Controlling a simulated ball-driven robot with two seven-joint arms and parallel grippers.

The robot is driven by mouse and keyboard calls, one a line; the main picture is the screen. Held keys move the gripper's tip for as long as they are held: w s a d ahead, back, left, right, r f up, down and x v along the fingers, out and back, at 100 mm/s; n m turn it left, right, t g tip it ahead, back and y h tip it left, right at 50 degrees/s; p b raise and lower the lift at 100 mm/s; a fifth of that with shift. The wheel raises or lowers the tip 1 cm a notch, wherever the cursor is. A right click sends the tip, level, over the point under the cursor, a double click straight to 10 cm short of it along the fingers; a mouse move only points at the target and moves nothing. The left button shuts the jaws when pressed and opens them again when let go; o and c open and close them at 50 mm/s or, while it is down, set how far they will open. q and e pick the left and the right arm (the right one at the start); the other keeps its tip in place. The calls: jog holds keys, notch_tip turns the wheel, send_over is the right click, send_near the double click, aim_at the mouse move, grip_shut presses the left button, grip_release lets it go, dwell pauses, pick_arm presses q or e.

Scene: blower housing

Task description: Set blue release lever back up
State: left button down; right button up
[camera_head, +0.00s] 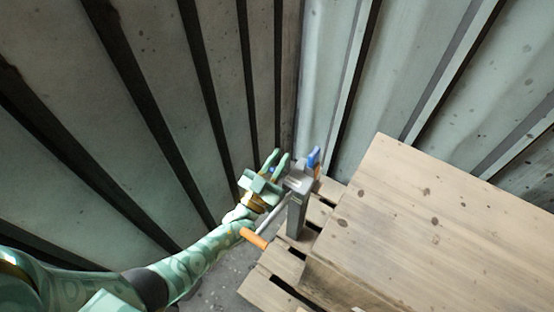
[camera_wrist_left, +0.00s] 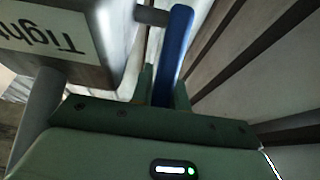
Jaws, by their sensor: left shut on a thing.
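A grey device with a post (camera_head: 298,200) stands by the pallet's edge. My left gripper (camera_head: 277,158) is at the left side of its head and is shut on a blue lever. A small bit of that blue shows between the fingers in the head view. In the left wrist view the blue lever (camera_wrist_left: 176,48) runs down between the finger bases of my left gripper (camera_wrist_left: 163,85), beside the grey housing (camera_wrist_left: 115,50). A short grey pin joins housing and lever. The lever's lower end is hidden by the gripper. My right gripper is in neither view.
Another blue part (camera_head: 314,157) stands on the device's right side. A rod with an orange handle (camera_head: 254,238) slopes down left. A large wooden box (camera_head: 430,215) fills the right, with pallet slats (camera_head: 272,262) below. Ribbed metal walls (camera_head: 215,90) stand close behind.

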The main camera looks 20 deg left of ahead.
pick_arm(q)
jog(key=c, duration=1.6)
grip_release()
jog(key=shift+c, duration=0.2)
